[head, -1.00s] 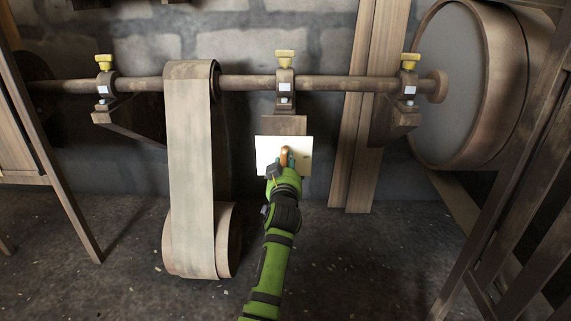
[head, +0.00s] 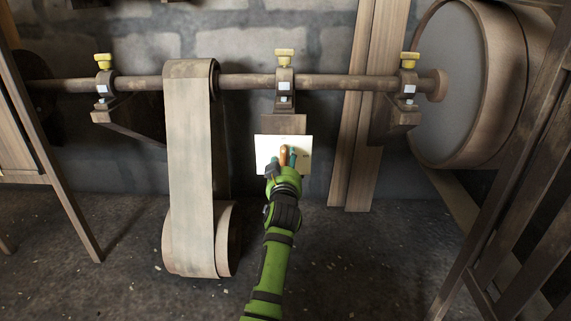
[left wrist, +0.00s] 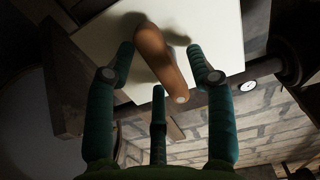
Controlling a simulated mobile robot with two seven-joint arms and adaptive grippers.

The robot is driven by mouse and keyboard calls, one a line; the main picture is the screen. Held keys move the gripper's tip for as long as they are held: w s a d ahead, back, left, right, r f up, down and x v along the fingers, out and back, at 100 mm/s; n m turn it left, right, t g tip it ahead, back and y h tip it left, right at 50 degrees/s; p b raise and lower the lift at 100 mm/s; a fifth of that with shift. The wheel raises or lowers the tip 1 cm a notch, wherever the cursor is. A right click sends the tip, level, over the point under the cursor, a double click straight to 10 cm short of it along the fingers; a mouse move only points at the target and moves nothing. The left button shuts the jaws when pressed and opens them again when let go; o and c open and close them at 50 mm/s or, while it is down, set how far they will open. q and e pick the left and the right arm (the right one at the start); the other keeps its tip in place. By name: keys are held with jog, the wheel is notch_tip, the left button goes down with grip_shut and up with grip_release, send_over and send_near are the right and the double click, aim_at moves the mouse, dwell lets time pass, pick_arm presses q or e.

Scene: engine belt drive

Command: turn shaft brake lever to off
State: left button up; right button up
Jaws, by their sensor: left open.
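The shaft brake lever is an orange-brown handle (head: 284,152) on a pale, cream-white plate (head: 303,143) below the middle shaft bearing. In the left wrist view the lever (left wrist: 163,62) sticks out from the plate (left wrist: 215,25) with its rounded end toward the camera. My left gripper (head: 281,163) is in front of the plate at the lever. Its teal fingers are open, with one finger on each side of the lever and a third below it in the left wrist view (left wrist: 160,62). Whether any finger touches the lever cannot be told. My right gripper is not in view.
A rusty horizontal shaft (head: 325,83) runs above the plate on brackets with yellow-capped bearings (head: 285,60). A wide pale belt (head: 190,165) hangs at left. Wooden posts (head: 360,120) and a large drum (head: 465,85) stand at right. The floor in front is clear.

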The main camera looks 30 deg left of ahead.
pick_arm(q)
jog(key=v, duration=0.7)
jog(key=shift+s+d, duration=0.2)
jog(key=shift+s, duration=0.05)
